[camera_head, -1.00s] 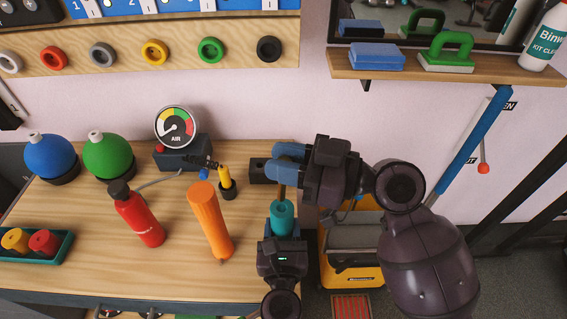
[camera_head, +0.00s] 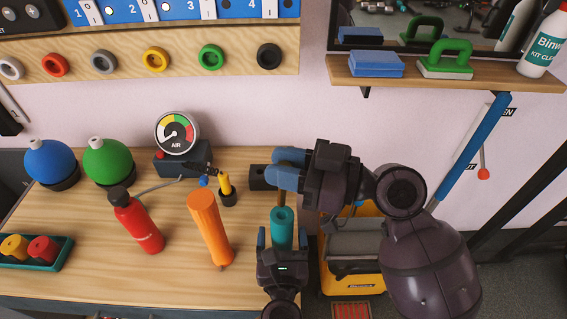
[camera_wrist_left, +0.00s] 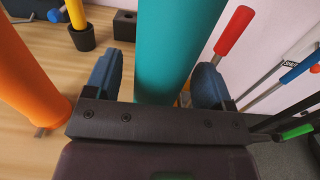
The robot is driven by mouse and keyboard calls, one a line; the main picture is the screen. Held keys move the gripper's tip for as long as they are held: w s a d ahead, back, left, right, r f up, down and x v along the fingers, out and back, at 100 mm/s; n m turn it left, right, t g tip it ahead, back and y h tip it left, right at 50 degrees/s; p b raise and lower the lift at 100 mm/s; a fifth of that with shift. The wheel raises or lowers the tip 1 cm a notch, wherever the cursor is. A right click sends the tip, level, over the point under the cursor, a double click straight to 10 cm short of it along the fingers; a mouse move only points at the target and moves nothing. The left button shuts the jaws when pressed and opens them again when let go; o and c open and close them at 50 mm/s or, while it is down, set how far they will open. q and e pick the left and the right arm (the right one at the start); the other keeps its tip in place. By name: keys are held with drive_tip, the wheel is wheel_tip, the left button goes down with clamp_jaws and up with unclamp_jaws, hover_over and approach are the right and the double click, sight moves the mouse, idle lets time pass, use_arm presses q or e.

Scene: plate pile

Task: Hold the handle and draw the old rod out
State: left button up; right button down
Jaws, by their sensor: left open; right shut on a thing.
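The teal handle (camera_head: 282,228) is an upright cylinder with a dark hole at its top, near the right end of the bench. A thin brownish rod (camera_head: 282,199) shows between the handle's top and my right gripper (camera_head: 285,170), which is shut on it; the fingers hide its upper end. My left gripper (camera_head: 280,238) is open, with one finger on each side of the handle. In the left wrist view the handle (camera_wrist_left: 178,50) stands between the spread blue fingers (camera_wrist_left: 162,82), with a gap at the left finger.
An orange cylinder (camera_head: 208,228) stands left of my left gripper. A black block (camera_head: 260,177) sits behind the handle. A yellow bin (camera_head: 350,280) is right of the bench.

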use_arm(q)
drive_tip(key=s, duration=1.1)
drive_tip(key=shift+s, duration=0.3)
